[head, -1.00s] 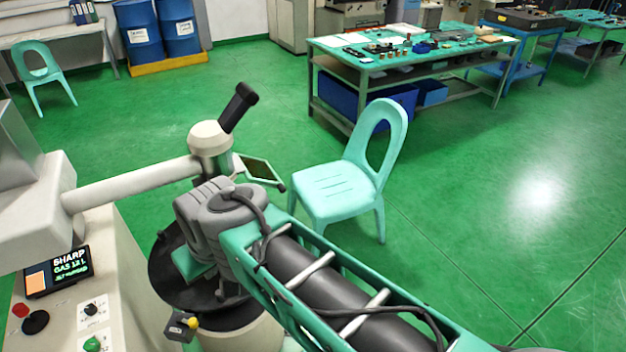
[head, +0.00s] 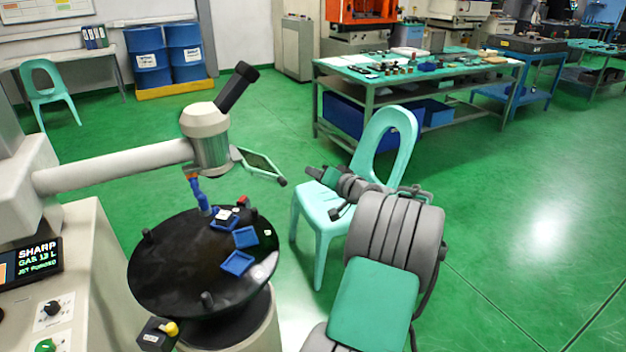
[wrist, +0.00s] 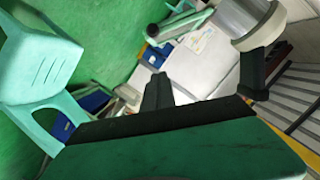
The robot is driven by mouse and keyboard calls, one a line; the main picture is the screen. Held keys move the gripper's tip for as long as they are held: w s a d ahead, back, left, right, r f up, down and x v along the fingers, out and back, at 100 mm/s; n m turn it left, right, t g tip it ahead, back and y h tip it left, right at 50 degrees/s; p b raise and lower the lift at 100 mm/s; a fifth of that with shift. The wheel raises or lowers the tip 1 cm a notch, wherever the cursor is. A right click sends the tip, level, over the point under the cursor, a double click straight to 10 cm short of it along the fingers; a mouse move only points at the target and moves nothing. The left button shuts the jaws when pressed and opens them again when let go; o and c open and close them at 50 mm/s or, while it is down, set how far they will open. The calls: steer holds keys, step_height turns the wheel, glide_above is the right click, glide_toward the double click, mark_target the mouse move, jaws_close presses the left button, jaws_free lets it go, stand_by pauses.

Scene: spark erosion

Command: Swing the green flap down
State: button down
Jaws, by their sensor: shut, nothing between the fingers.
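The green flap (head: 260,163) is a small framed panel with a dark knob at its free end. It sticks out to the right from the white machine head (head: 207,135) and tilts down toward the knob. In the wrist view the flap (wrist: 185,24) shows nearly edge-on at the top, beside the white head. My gripper (head: 309,171) is just right of the knob in the head view, in front of the chair, with a gap between. In the wrist view its dark fingers (wrist: 157,90) are together and empty, pointing up toward the flap.
A turquoise chair (head: 324,208) stands behind my gripper. A black round table (head: 165,260) with small blue trays (head: 238,263) sits below the head. A workbench (head: 415,72) stands at the back. Open green floor lies at the right.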

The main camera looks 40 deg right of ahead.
steer(key=w+a+f, duration=0.2)
steer(key=w+f, duration=0.2)
steer(key=w, duration=0.3)
steer(key=shift+p, duration=0.3)
steer(key=shift+a+f, duration=0.1)
steer(key=shift+f, duration=0.1)
